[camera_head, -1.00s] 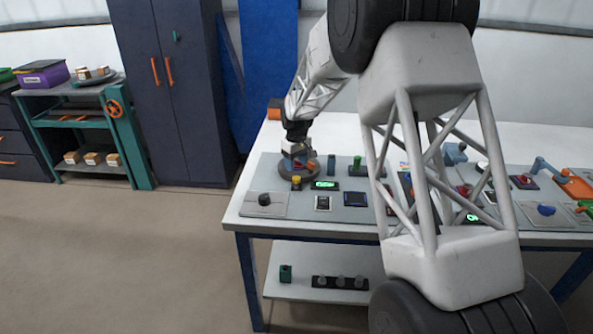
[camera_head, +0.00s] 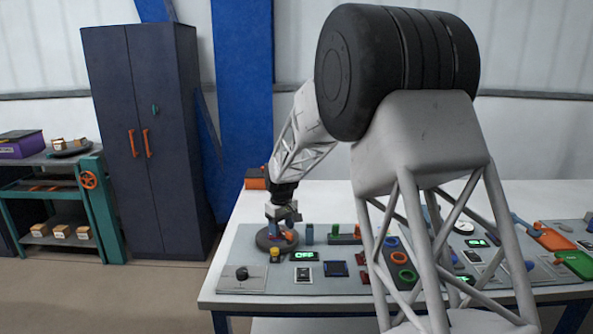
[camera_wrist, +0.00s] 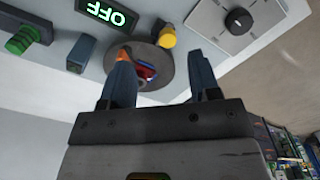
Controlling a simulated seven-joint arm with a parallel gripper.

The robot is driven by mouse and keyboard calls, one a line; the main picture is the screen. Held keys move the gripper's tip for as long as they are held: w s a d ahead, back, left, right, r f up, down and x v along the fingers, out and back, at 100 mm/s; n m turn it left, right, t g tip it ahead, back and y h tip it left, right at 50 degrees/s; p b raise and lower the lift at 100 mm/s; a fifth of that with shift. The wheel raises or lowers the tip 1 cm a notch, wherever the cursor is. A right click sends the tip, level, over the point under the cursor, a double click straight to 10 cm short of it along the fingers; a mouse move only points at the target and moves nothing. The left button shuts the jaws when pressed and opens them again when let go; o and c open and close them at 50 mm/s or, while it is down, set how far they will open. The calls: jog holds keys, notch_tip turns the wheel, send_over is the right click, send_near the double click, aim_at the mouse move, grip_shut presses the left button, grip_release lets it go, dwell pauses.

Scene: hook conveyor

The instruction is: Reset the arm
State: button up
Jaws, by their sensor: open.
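My gripper (camera_head: 283,217) is above the left end of the workbench panel, over a dark round disc (camera_head: 264,241). In the wrist view my gripper (camera_wrist: 163,70) has its two fingers spread with a gap between them and nothing held. The disc (camera_wrist: 152,85) shows there beyond the fingers, with a red and blue part (camera_wrist: 146,71) on it. An orange piece shows at the left fingertip; I cannot tell whether it touches. My arm hides the middle of the panel in the head view.
The workbench (camera_head: 212,287) carries a green display (camera_head: 305,256) reading OFF, a yellow button (camera_head: 275,255), a black knob (camera_head: 242,273) and a blue post (camera_head: 309,233). A dark cabinet (camera_head: 147,150) and a teal shelf cart (camera_head: 90,205) stand left. Open floor lies in front of them.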

jog(key=s+d+r+m, duration=0.1)
jog(key=s+d+r, duration=0.4)
jog(key=s, duration=0.3)
jog(key=s+d+r+m+t, duration=0.1)
jog(key=s+d+r+m, duration=0.1)
jog(key=s+d+r, duration=0.5)
jog(key=s+d+r+m, duration=0.1)
jog(key=s+d+r, duration=0.25)
jog(key=s, duration=0.65)
jog(key=s+d+f+m, duration=0.1)
jog(key=s+d, duration=0.3)
jog(key=s, duration=1)
jog(key=s+d+f+m+t, duration=0.1)
jog(key=s+d+m, duration=0.2)
jog(key=s, duration=1.2)
jog(key=shift+d+m, duration=0.3)
jog(key=shift+d, duration=0.45)
